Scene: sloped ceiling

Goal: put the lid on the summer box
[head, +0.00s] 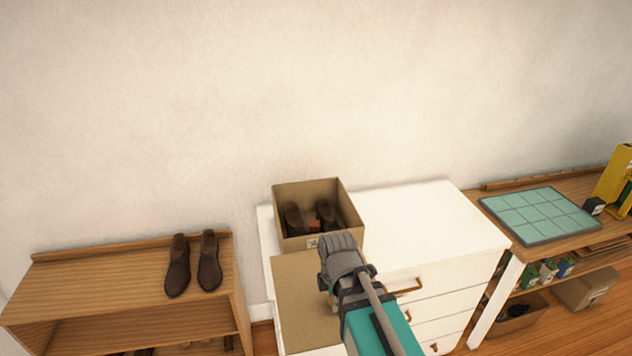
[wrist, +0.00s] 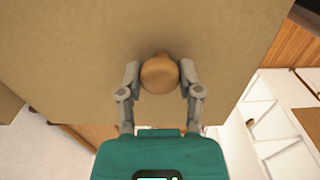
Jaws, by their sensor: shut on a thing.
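An open cardboard box (head: 291,245) stands on the white dresser against the wall, with dark brown shoes (head: 326,212) and a small reddish item inside. A flat brown cardboard lid (head: 298,296) is in front of the box, overlapping the dresser's front left in the head view. The lid fills much of the wrist view (wrist: 75,60). My gripper (wrist: 160,76) is shut on the lid's round wooden knob (wrist: 159,74). In the head view my gripper (head: 338,250) hides the knob and part of the lid's right side. A small label on the box front is too small to read.
The dresser top (head: 425,220) is clear right of the box. A wooden shelf (head: 90,285) at left holds a pair of brown shoes (head: 192,265). At right, a wooden table (head: 575,205) holds a green tiled mat (head: 540,214) and a yellow item (head: 615,182).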

